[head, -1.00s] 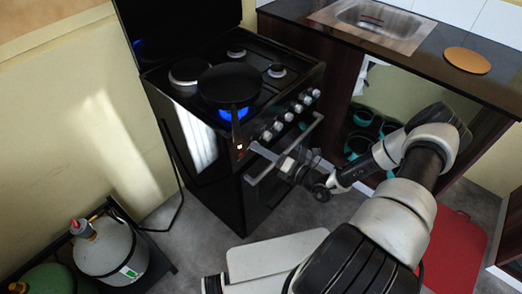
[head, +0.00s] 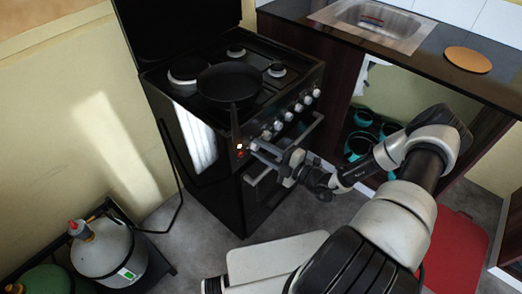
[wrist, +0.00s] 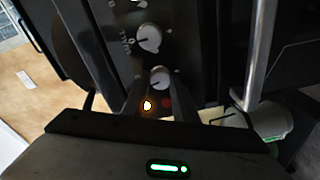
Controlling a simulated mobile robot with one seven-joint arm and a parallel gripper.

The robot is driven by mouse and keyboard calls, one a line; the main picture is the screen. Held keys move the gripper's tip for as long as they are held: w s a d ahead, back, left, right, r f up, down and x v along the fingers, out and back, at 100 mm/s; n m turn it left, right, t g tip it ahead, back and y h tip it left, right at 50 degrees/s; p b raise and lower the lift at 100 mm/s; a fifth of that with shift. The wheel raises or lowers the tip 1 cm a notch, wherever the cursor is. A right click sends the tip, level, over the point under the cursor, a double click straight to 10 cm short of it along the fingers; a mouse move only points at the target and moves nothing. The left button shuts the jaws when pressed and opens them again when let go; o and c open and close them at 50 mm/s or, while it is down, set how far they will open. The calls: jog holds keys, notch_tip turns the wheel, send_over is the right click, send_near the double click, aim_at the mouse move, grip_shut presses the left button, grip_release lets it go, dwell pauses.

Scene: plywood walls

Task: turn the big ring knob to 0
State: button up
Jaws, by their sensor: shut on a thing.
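The black stove (head: 215,160) has a row of white knobs (head: 288,116) along its front panel. My gripper (head: 256,148) is at the panel's left end, closed around the leftmost knob. In the wrist view this knob (wrist: 160,78) sits between my fingertips (wrist: 160,92), its pointer line running sideways. Another white knob (wrist: 150,38) beside it has a 0 mark and print around it. I cannot read which ring the held knob serves. A black pan (head: 230,82) sits on the front left burner, with no flame visible under it.
The oven handle bar (head: 285,150) runs just below the knobs, close to my gripper. The pan's handle (head: 235,125) sticks out over the front edge near it. An orange lamp (wrist: 147,105) glows on the panel. Gas cylinders (head: 110,250) stand at lower left.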

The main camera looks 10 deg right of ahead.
jog(key=shift+m, duration=1.1)
jog(key=o, duration=1)
jog(key=shift+o, duration=0.2)
jog(key=v, duration=1.7)
jog(key=shift+d+f, duration=0.2)
jog(key=shift+s, duration=0.1)
